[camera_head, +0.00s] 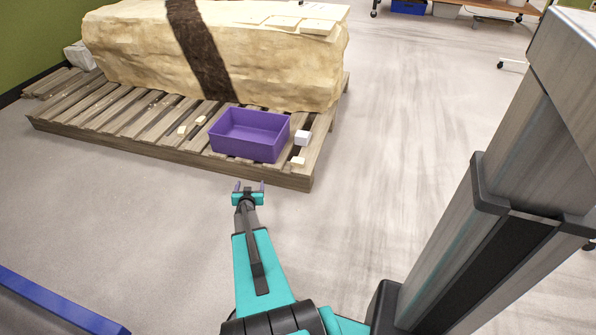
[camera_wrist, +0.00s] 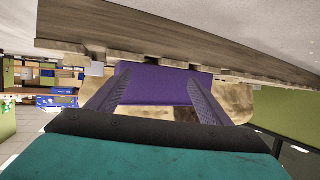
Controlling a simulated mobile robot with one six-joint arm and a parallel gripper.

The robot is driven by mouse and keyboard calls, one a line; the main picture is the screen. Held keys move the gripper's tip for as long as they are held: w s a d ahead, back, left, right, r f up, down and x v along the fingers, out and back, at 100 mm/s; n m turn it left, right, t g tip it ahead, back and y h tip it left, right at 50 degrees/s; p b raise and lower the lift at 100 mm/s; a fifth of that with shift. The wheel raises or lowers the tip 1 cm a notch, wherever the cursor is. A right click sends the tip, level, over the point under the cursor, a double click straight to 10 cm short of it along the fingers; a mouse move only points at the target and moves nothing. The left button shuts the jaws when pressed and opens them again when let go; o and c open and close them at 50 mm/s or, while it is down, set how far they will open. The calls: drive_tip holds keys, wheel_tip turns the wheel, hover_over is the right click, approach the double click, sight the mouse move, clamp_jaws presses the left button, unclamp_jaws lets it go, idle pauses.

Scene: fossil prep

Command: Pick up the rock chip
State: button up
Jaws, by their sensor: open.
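Small pale chips lie on the wooden pallet (camera_head: 120,139) in the head view. One chip (camera_head: 298,160) is at the front right corner, and others (camera_head: 182,129) lie left of the purple bin (camera_head: 250,147). I cannot tell which one is the rock chip. My gripper (camera_head: 249,187) is open, in front of the pallet's front edge and apart from the chips. In the wrist view its two purple fingers (camera_wrist: 160,80) are spread with nothing visible between them, and the purple bin (camera_wrist: 165,87) shows beyond.
A white block (camera_head: 301,138) stands right of the bin. A large pale rock block (camera_head: 270,65) with a dark band fills the pallet's back, with flat slabs (camera_head: 300,24) on top. The floor (camera_head: 400,110) right of the pallet is clear. A blue-edged object (camera_head: 60,303) is at lower left.

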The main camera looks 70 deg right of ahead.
drive_tip(key=s+d+m+g+h+b, duration=0.3)
drive_tip(key=s+d+g, duration=0.1)
drive_tip(key=s+d, duration=0.7)
drive_tip(key=s, duration=0.3)
drive_tip(key=shift+d+m+g+h+b, duration=0.3)
drive_tip(key=shift+d+m+g, duration=0.05)
drive_tip(key=shift+m+g, duration=0.05)
drive_tip(key=b, duration=0.2)
approach(297, 161)
drive_tip(key=d, duration=0.2)
drive_tip(key=d+f, duration=0.1)
drive_tip(key=d, duration=0.1)
drive_tip(key=shift+w, duration=0.15)
drive_tip(key=shift+d+b, duration=0.45)
drive_tip(key=shift+d, duration=0.4)
